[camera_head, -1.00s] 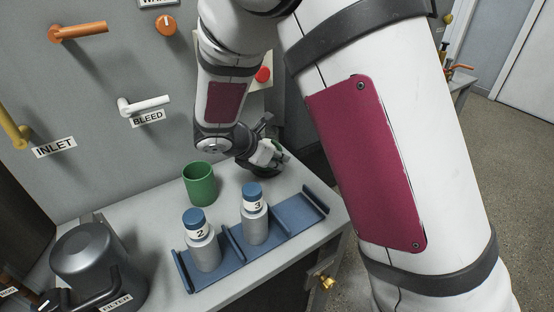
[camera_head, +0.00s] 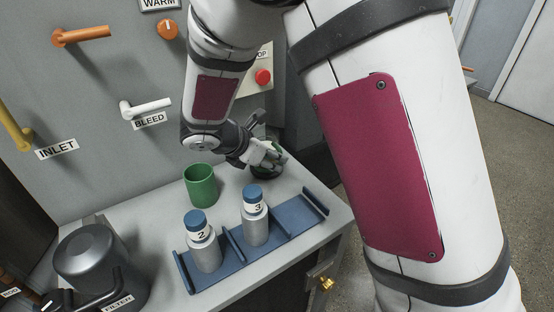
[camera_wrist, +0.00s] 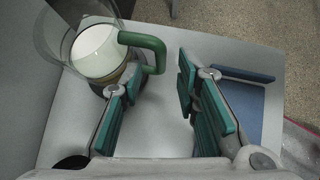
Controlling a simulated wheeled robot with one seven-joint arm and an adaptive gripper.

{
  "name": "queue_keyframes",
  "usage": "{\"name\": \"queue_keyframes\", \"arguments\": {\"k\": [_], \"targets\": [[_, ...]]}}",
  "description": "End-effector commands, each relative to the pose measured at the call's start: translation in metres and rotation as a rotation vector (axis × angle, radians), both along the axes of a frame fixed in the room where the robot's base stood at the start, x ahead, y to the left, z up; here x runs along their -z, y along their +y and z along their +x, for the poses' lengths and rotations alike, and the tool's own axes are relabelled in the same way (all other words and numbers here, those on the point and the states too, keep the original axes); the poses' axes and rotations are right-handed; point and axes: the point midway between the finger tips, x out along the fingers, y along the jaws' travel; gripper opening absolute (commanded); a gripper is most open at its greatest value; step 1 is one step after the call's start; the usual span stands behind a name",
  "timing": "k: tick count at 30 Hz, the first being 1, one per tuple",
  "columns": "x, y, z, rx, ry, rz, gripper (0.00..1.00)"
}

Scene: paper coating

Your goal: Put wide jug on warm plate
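The jug, clear and wide with pale liquid (camera_wrist: 95,48) and a green handle (camera_wrist: 152,46), stands at the upper left of the wrist view. My gripper (camera_wrist: 160,100) is open in the wrist view, its teal-padded fingers apart with bare tabletop between them. The left finger is close to the jug's lower side; I cannot tell whether it touches. The handle lies ahead of the gap. In the head view my gripper (camera_head: 268,155) is low over the table's far right part and mostly hides the jug. I cannot make out the warm plate clearly; a WARM label (camera_head: 160,4) is on the wall.
A green mug (camera_head: 201,187) stands left of my gripper. A blue rack (camera_head: 290,216) with bottles 2 (camera_head: 206,252) and 3 (camera_head: 256,226) lies in front. A grey filter pot (camera_head: 88,262) is at the lower left. Wall handles and a red button (camera_head: 263,77) are behind.

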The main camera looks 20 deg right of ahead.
Motion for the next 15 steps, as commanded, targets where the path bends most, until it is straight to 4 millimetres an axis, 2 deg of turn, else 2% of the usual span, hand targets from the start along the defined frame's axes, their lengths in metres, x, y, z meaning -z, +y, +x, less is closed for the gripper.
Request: {"name": "queue_keyframes", "arguments": {"k": [1, 6, 15], "targets": [[-0.01, 0.009, -0.004, -0.004, -0.004, 0.003, 0.29], [-0.035, 0.03, -0.017, -0.004, -0.003, 0.003, 0.29], [-0.06, 0.052, -0.03, -0.002, -0.001, 0.0, 0.29]]}}
